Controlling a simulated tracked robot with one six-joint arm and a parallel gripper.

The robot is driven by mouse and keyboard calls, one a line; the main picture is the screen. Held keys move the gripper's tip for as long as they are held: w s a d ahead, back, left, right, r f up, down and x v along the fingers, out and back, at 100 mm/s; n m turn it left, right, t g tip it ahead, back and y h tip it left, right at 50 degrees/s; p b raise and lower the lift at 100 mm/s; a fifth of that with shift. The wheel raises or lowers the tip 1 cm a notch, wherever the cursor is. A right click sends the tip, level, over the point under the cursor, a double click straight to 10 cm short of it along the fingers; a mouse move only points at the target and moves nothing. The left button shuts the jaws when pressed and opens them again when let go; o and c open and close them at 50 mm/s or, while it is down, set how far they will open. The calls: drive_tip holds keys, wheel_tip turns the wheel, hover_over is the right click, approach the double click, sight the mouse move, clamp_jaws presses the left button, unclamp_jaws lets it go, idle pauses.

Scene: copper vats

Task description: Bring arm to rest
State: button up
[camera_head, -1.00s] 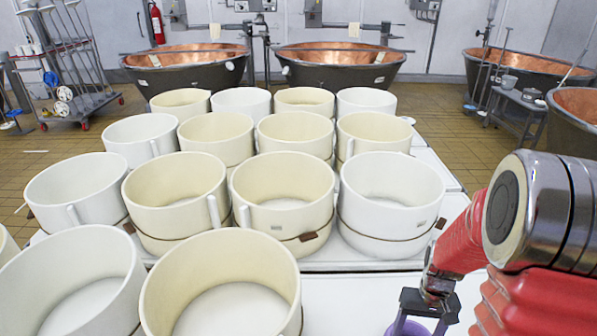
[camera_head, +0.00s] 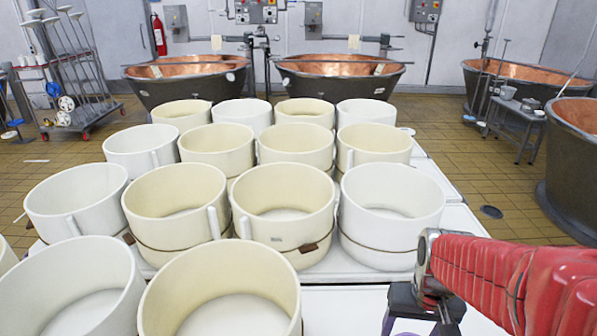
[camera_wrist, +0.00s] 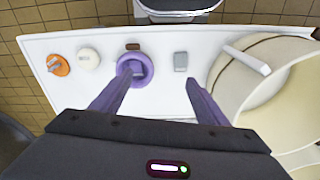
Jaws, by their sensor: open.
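My red arm (camera_head: 500,276) reaches in from the right in the head view. My gripper (camera_head: 424,322) hangs at its end at the bottom edge, partly cut off. In the wrist view my gripper (camera_wrist: 161,84) points down over a white tabletop (camera_wrist: 158,98), its two purple fingers wide apart with nothing between them in their grasp. A purple round item (camera_wrist: 134,70) lies on the tabletop close to the left fingertip; I cannot tell whether they touch.
An orange item (camera_wrist: 58,65), a white round item (camera_wrist: 88,59) and a grey block (camera_wrist: 181,61) lie on the tabletop. A mould (camera_wrist: 235,90) stands right of the fingers. Several moulds (camera_head: 285,205) fill the table's left. Copper vats (camera_head: 340,80) stand behind; tiled floor lies between.

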drive_tip(key=s+a+r+n+t, duration=0.1)
drive_tip(key=s+a+r+t, duration=0.1)
drive_tip(key=r, duration=0.4)
drive_tip(key=s+a+r+n+t, duration=0.1)
drive_tip(key=s+a+r+t, duration=0.1)
drive_tip(key=a+r, duration=0.3)
wheel_tip(320, 180, up, 2)
drive_tip(key=shift+s+r+t, duration=0.1)
drive_tip(key=shift+s+t, duration=0.3)
drive_tip(key=shift+s, duration=0.35)
drive_tip(key=shift+c, duration=0.3)
